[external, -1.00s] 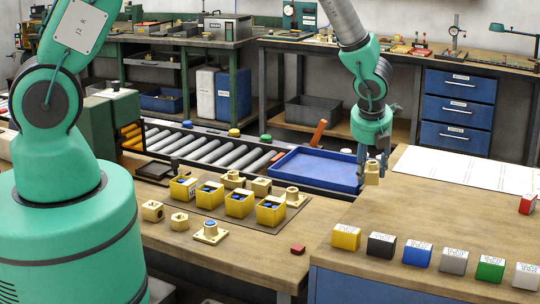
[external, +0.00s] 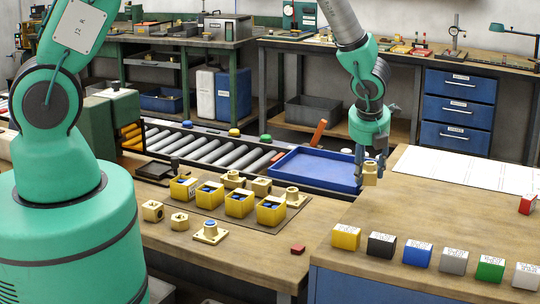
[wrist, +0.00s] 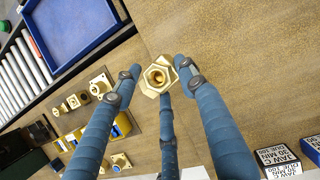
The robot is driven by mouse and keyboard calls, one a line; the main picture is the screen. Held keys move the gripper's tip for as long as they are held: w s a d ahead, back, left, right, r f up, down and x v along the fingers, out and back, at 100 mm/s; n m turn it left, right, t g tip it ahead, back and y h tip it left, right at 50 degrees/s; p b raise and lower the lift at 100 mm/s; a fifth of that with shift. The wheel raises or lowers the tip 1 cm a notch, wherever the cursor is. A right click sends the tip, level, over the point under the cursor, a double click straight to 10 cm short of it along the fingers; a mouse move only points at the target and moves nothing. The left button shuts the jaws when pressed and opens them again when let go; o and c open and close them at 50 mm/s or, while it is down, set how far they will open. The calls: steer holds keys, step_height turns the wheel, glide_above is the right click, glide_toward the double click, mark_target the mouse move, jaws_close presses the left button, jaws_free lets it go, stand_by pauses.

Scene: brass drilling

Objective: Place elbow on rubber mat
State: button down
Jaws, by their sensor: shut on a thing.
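My gripper (external: 370,166) is shut on a brass fitting (external: 370,177), held above the wooden bench right of the blue tray. In the wrist view the fitting (wrist: 157,78) shows a hexagonal end with a round bore between the blue fingers. Whether it is the elbow is hard to tell from this angle. The dark rubber mat (external: 291,213) lies on the bench to the left of my gripper. Yellow boxes with blue contents and several brass fittings stand on it. The mat is also at the left of the wrist view, partly covered.
A blue tray (external: 315,169) and a roller conveyor (external: 200,149) lie behind the mat. Loose brass fittings and a small red block (external: 298,249) are in front. Labelled coloured blocks (external: 417,253) line the right bench's front. The bench between gripper and red block is clear.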

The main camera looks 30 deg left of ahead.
steer(key=shift+w+a, duration=0.1)
steer(key=w+a+n+g+y+b, duration=0.1)
steer(key=a+n, duration=0.3)
steer(key=a, duration=1.3)
steer(key=w+a+f+n+g+y+b, duration=0.1)
steer(key=a+n, duration=0.4)
steer(key=a, duration=1.3)
steer(key=w+a+f+n+g+y+b, duration=0.1)
steer(key=a+n+b, duration=0.4)
steer(key=a, duration=1.2)
steer(key=shift+w+a+f+g, duration=0.2)
steer(key=shift+w+a+g, duration=0.3)
steer(key=shift+w, duration=0.65)
steer(key=shift+d, duration=0.15)
steer(key=shift+f, duration=0.15)
steer(key=b, duration=0.1)
glide_toward(203, 180)
steer(key=shift+w+a+f, duration=0.2)
steer(key=shift+a+f, duration=0.1)
steer(key=shift+a, duration=0.35)
steer(key=shift+f+b, duration=0.3)
steer(key=shift+f, duration=1.55)
